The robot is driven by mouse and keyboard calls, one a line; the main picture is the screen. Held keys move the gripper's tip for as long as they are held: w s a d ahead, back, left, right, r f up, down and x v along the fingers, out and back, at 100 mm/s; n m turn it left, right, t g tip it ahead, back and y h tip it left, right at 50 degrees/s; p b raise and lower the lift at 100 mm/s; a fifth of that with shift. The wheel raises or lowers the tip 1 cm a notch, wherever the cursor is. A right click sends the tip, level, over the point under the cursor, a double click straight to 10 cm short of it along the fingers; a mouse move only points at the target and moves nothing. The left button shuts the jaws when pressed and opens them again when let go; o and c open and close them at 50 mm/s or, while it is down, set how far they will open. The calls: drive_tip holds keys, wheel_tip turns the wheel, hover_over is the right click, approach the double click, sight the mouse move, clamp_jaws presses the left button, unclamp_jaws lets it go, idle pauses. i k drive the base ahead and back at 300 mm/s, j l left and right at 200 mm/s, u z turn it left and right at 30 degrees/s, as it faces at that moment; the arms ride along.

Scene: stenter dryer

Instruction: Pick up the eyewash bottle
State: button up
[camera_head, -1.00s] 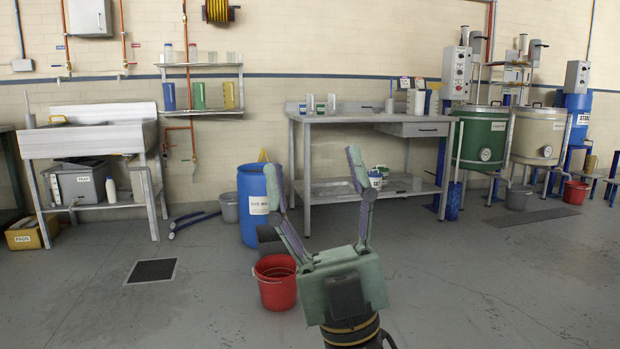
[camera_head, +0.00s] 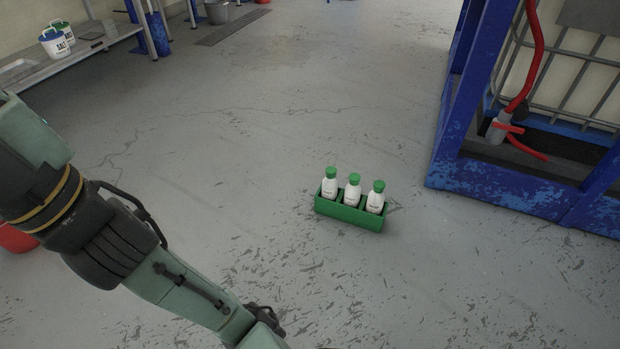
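Three white bottles with green caps stand upright side by side in a green holder (camera_head: 347,215) on the grey floor, right of the middle of the view. They are the left bottle (camera_head: 329,187), the middle bottle (camera_head: 352,193) and the right bottle (camera_head: 375,199). Their labels are too small to read, so I cannot tell which one is meant by the eyewash bottle. My arm crosses the lower left, well apart from the holder. My gripper's fingers are outside the picture.
A blue metal frame (camera_head: 470,184) stands to the right, with a red hose (camera_head: 538,55) and valve inside it. A bench shelf (camera_head: 75,50) with tubs is at the upper left. A floor grate (camera_head: 232,27) lies at the back. The floor around the holder is clear.

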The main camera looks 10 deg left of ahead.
sight(375, 203)
drive_tip(key=j+z, duration=0.45)
drive_tip(key=j, duration=1.1)
drive_tip(key=l, duration=0.9)
